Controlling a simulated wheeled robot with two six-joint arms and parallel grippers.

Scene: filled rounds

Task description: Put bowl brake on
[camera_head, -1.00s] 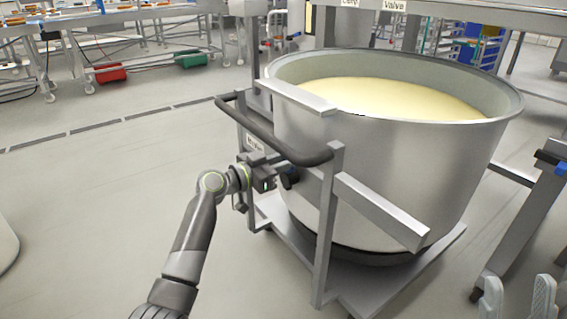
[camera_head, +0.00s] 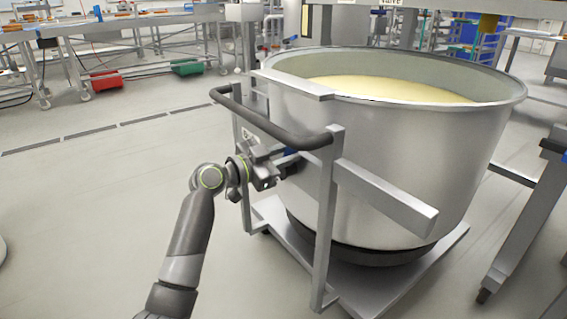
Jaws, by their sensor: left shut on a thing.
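A large steel bowl (camera_head: 400,165) filled with pale yellow dough or batter stands on a wheeled frame (camera_head: 326,235) with a dark push bar (camera_head: 265,125). My left gripper (camera_head: 284,168) reaches in from the left, below the push bar, between the frame's posts. It is shut on a small dark-blue brake handle (camera_head: 291,155) beside the bowl's wall. The jaws hide much of the handle, and its exact setting cannot be told. A label behind the gripper is partly covered. My right gripper is out of view.
The frame's post and side bar (camera_head: 385,195) stand close to the gripper's right. Another steel frame (camera_head: 525,220) stands at the right. Work tables with a red bin (camera_head: 106,80) and a green bin (camera_head: 187,67) are at the back. The floor at left is clear.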

